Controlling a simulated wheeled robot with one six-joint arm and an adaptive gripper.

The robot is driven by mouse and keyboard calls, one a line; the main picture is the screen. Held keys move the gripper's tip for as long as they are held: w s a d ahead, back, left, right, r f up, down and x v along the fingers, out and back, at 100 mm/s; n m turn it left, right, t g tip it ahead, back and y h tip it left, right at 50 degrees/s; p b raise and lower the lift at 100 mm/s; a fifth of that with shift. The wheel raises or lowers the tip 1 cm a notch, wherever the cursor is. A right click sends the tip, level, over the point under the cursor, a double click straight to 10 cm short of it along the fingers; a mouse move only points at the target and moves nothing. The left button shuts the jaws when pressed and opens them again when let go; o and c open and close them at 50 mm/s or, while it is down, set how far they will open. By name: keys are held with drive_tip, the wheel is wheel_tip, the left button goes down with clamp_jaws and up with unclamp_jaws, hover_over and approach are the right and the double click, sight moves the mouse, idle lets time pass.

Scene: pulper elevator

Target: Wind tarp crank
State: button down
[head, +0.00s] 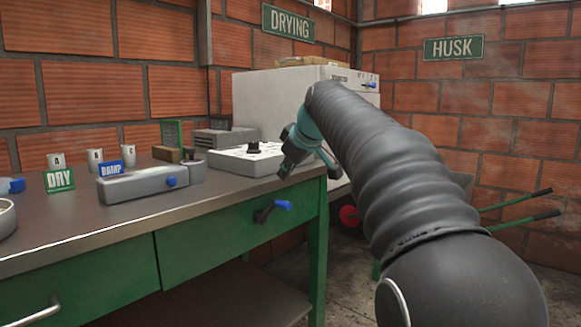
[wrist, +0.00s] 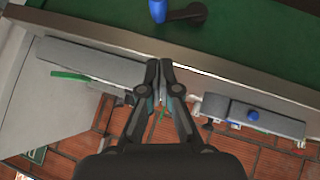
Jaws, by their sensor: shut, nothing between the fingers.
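The crank (head: 263,213) is a dark arm with a blue knob (head: 283,205). It is mounted on the green front of the bench, near the right end. In the wrist view the crank (wrist: 186,13) shows at the top edge, with its blue knob on the left. My gripper (head: 285,173) is above the bench's right front edge, higher than the crank and apart from it. In the wrist view my gripper (wrist: 160,64) has its fingertips together with nothing between them, and the crank lies beyond the tips. No tarp can be made out.
The bench top (head: 60,230) holds a grey box (head: 150,184) with a blue knob, DRY (head: 60,180) and DAMP (head: 110,168) signs, several small cups and a white panel (head: 240,160). A large white cabinet (head: 270,100) stands behind.

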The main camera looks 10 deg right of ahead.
sight(279, 200)
drive_tip(key=x, duration=0.5)
drive_tip(key=shift+s+d+f+b, duration=0.1)
drive_tip(key=shift+s+f+b, duration=0.1)
drive_tip(key=shift+b, duration=0.2)
drive_tip(key=f, duration=0.1)
drive_tip(key=d+f+b, duration=0.1)
drive_tip(key=shift+w+f, duration=0.2)
drive_tip(key=shift+f, duration=0.15)
drive_tip(key=shift+p, duration=0.35)
